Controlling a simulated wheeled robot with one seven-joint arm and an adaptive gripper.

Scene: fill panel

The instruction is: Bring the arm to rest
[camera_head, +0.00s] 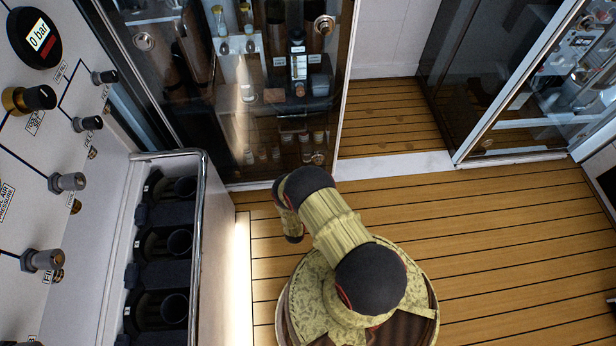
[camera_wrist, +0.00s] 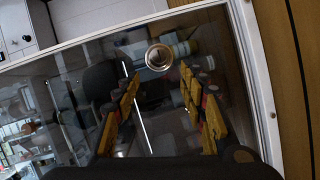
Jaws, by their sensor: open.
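My arm shows in the head view, folded low over the wooden floor, with black joints and yellow-green patterned links. Its far end stands just in front of the glass cabinet door (camera_head: 290,110); the gripper fingers cannot be made out there. In the wrist view my gripper (camera_wrist: 160,76) is open, its two yellow-padded fingers spread apart with nothing between them. Beyond the fingertips is the white-framed glass door, with a round metal knob (camera_wrist: 159,57) between and just past the tips. I cannot tell how far the fingers are from the glass.
On the left is a control panel (camera_head: 35,130) with several knobs and a gauge (camera_head: 36,38) reading 0 bar. Below it, a metal-railed rack (camera_head: 201,190) holds several dark cup-like holders. A second glass door (camera_head: 520,80) is at right. The wooden floor (camera_head: 510,240) right of my arm is clear.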

